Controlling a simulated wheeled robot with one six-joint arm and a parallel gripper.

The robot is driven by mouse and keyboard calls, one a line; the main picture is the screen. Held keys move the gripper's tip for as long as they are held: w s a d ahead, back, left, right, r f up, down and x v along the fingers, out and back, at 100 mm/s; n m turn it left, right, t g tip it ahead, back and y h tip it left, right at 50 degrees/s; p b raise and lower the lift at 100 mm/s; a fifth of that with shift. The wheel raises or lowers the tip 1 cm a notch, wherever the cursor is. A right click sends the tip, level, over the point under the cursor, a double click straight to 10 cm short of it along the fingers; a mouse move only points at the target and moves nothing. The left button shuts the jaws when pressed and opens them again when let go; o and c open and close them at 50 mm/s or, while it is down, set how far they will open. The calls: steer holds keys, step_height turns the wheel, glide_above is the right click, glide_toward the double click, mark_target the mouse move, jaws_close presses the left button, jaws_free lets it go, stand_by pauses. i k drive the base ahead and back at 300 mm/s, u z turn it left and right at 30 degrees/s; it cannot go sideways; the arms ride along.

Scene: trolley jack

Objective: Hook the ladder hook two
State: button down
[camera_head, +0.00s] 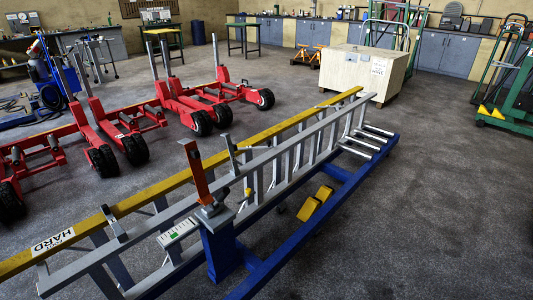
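A long ladder (262,172) with grey and yellow rails lies lengthwise on a blue wheeled frame (295,258). An orange-red upright bar (198,177) with a dark top stands on the frame's blue post (221,250), beside the near grey rail. A grey hook-like bracket (232,156) rises at the rails behind it. A similar small grey bracket (113,225) sits farther left. I cannot tell which of these is ladder hook two, or whether either bracket is hooked. My gripper is not in view.
Red wheeled jacks (205,100) stand behind the ladder at the left. A pale crate (362,75) stands beyond its far end. A green rack (508,90) is at the right. The floor at the lower right is clear.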

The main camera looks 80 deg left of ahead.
mark_target(235, 172)
steer(key=u, duration=2.75)
steer(key=k, duration=0.55)
steer(key=z, duration=0.85)
steer(key=i, duration=0.8)
steer(key=z, duration=0.4)
steer(key=i, duration=1.35)
steer(key=u, duration=1.35)
steer(key=i, duration=0.55)
steer(key=u, duration=0.65)
